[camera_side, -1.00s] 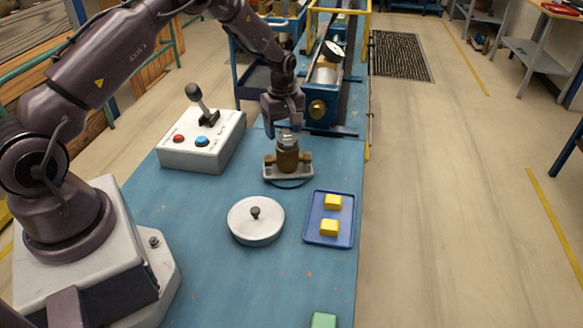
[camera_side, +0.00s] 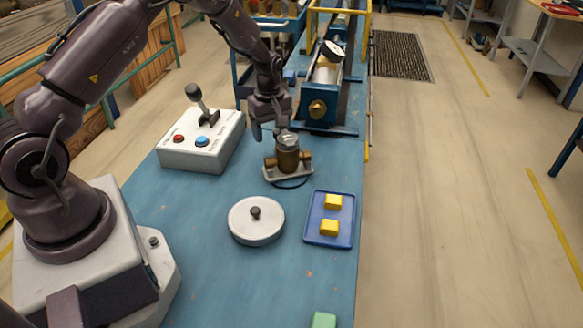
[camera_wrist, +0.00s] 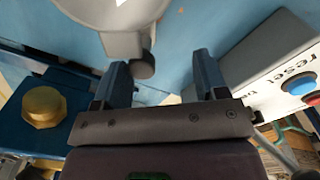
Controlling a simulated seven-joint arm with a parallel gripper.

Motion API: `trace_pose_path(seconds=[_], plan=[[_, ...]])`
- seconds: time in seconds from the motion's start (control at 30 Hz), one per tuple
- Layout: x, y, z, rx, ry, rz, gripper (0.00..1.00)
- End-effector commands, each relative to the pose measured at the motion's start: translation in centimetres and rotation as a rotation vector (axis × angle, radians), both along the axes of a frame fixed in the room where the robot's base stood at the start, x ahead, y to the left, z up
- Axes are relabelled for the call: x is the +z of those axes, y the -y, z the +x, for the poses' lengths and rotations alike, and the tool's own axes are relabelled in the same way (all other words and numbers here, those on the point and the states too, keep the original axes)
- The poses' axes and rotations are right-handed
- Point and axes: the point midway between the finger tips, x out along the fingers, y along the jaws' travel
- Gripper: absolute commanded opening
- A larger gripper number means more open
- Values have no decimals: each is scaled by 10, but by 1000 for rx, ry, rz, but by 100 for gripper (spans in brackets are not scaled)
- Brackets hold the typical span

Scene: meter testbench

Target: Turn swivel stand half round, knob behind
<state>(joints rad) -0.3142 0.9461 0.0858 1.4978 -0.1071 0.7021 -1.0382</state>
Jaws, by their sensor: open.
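A brass-bodied meter with a grey cap (camera_side: 287,141) stands upright on a small grey stand (camera_side: 304,172) on the blue bench. In the wrist view, a grey rounded body (camera_wrist: 85,12) with a dark knob (camera_wrist: 142,66) at its edge fills the top; it seems to be the stand with its meter, seen close.
A control box (camera_side: 190,160) with a lever and red and blue buttons stands left. A white round disc with a black knob (camera_side: 255,213) and a blue tray (camera_side: 314,238) with yellow blocks lie in front. The blue test rig (camera_side: 335,105) with a brass fitting stands behind.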

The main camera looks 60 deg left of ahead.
Motion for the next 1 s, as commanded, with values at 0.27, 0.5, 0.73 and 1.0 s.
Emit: trace_pose_path(seconds=[0.27,0.5,0.73,1.0], plan=[[0,0,-9,1,0,0,66],[0,1,-17,2,0,-1,66],[0,1,-23,0,0,-1,66],[0,4,-33,0,-1,-1,66]])
